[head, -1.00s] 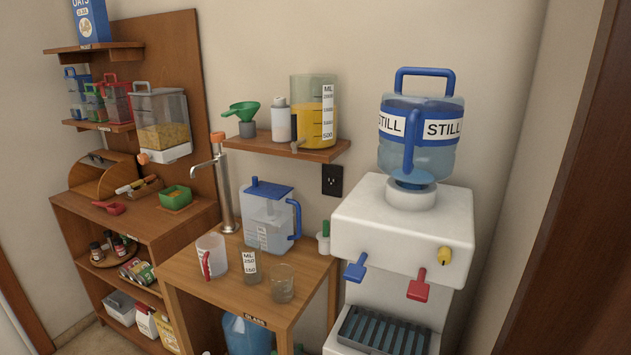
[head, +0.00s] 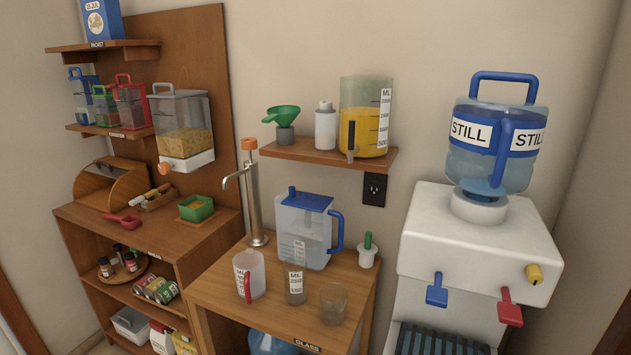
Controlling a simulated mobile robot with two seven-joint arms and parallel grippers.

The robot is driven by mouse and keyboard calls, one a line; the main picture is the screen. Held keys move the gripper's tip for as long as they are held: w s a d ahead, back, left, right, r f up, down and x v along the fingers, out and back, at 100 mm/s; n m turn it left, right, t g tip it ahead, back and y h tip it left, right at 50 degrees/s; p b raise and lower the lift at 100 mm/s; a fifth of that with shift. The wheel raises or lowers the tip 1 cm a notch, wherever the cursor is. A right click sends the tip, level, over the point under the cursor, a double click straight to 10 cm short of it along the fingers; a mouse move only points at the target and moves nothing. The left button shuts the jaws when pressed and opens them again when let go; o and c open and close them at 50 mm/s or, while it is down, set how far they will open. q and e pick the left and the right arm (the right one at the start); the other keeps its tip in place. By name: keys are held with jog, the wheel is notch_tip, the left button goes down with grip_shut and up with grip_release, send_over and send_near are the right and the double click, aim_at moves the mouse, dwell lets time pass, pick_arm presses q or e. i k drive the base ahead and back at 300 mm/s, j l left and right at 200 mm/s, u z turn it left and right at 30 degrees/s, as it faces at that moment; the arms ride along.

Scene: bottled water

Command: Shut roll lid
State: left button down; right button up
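A wooden bread box with a curved roll lid (head: 122,190) stands on the left cabinet's top, against the wall at the far left. Its side panel is rounded. A dark opening (head: 101,170) with a small dark handle shows near its top, but how far the lid is rolled is hard to tell at this size. Neither of my grippers is in the head view.
A red scoop (head: 124,221), a tray of wrapped items (head: 158,196) and a green box (head: 196,208) sit in front of and beside the bread box. A grain dispenser (head: 182,130) hangs above right. The water cooler (head: 478,245) stands at the right.

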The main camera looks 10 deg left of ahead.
aim_at(100, 168)
jog(key=i+j, duration=0.1)
jog(key=j, duration=0.8)
jog(key=i+j+z, duration=0.1)
jog(key=j, duration=0.8)
jog(key=i+j, duration=0.15)
jog(key=j, duration=0.8)
jog(key=j+z, duration=0.1)
jog(key=j, duration=0.8)
jog(key=i, duration=0.05)
